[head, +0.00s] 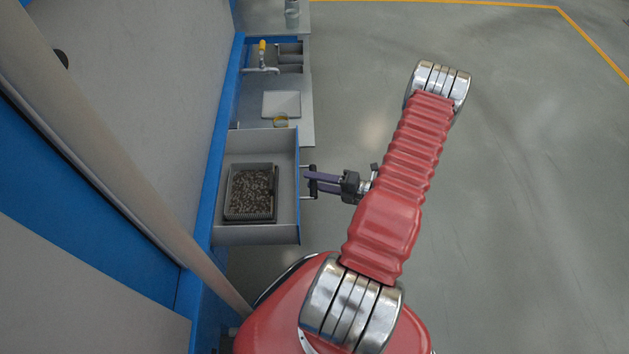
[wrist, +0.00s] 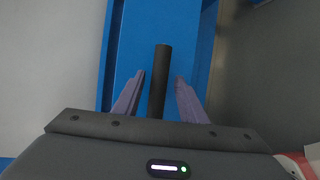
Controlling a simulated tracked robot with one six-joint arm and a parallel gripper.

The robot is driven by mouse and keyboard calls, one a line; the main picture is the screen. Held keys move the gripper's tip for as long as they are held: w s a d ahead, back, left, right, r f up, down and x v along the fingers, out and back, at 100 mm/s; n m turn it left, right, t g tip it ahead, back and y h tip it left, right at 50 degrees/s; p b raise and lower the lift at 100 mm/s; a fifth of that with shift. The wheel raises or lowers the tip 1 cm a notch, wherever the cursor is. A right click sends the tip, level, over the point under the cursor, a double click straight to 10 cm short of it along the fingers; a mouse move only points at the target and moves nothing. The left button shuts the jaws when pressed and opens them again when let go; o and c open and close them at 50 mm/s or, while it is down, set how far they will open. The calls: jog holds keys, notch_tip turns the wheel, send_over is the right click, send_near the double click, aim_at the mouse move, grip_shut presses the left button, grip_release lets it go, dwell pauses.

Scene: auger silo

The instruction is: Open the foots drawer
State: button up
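The drawer (head: 287,195) stands pulled out from the blue-framed machine at the left of the head view. Its blue front (wrist: 132,45) fills the middle of the wrist view. A dark bar handle (head: 309,197) is on that front, and its bar (wrist: 160,85) also shows in the wrist view. My gripper (head: 309,180) is at the handle, its purple fingers one on each side of the bar. In the wrist view, a gap shows between the bar and each finger, so my gripper is open around it.
A grey tray (head: 228,200) of dark pellets sits inside the drawer. Beyond it are a metal worktop (head: 302,112) with a pale square plate (head: 281,104) and a yellow-handled valve (head: 262,47). The floor to the right is clear.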

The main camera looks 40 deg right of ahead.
jog(key=v, duration=1.3)
jog(key=shift+s, duration=0.2)
jog(key=shift+d, duration=0.1)
dwell(0.3)
